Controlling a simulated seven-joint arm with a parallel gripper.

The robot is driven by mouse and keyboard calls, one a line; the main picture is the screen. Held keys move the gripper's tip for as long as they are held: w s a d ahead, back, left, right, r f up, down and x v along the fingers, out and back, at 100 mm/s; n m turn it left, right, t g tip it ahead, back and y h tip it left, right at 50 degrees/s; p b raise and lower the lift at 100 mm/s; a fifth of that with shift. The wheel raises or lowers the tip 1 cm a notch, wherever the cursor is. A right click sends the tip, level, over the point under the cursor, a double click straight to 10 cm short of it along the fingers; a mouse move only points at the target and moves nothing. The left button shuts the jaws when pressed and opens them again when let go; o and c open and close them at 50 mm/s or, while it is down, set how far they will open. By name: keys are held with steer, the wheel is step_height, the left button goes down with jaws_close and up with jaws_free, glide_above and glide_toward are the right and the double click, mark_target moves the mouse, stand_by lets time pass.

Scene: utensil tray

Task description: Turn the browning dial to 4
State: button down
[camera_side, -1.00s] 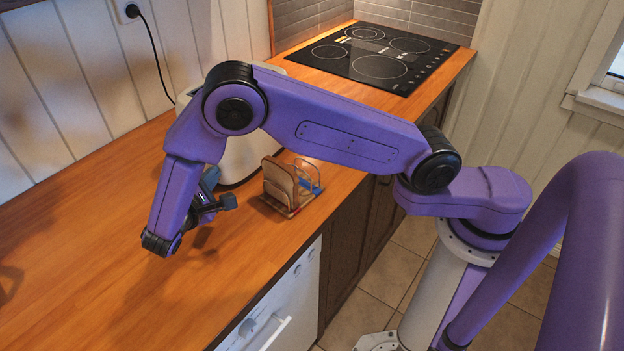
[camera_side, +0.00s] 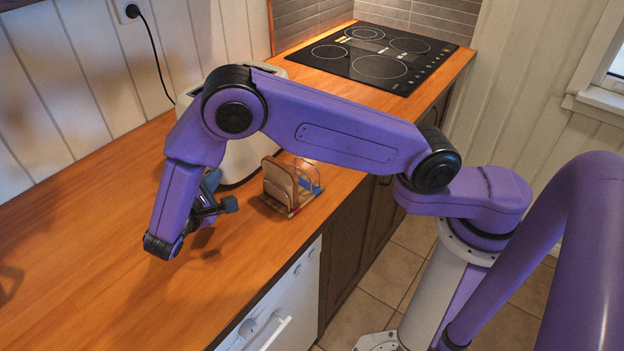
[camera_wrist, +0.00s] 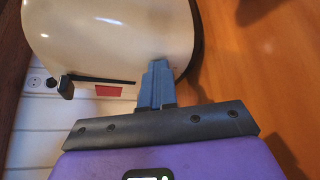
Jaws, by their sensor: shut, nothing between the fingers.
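The cream toaster (camera_side: 240,158) stands on the counter, mostly behind my arm in the side view. In the wrist view its body (camera_wrist: 110,35) fills the top, with a black lever (camera_wrist: 66,88) at the end of a dark slot and a red label (camera_wrist: 108,91). My gripper (camera_side: 211,180) is low at the toaster's near side in the side view. In the wrist view the gripper's blue-grey fingers (camera_wrist: 158,70) are together, with nothing between them, and their tips overlap the toaster's face. I cannot tell if they touch it. The browning dial cannot be made out.
A rack with toast slices (camera_side: 280,183) stands right of my gripper near the counter's front edge. The black hob (camera_side: 375,57) lies at the back. A wall socket (camera_side: 131,11) with a black cord is at upper left. The wooden counter (camera_side: 90,240) is clear at left.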

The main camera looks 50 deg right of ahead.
steer(key=shift+s, duration=0.4)
steer(key=shift+s+a, duration=0.2)
steer(key=shift+a, duration=2.75)
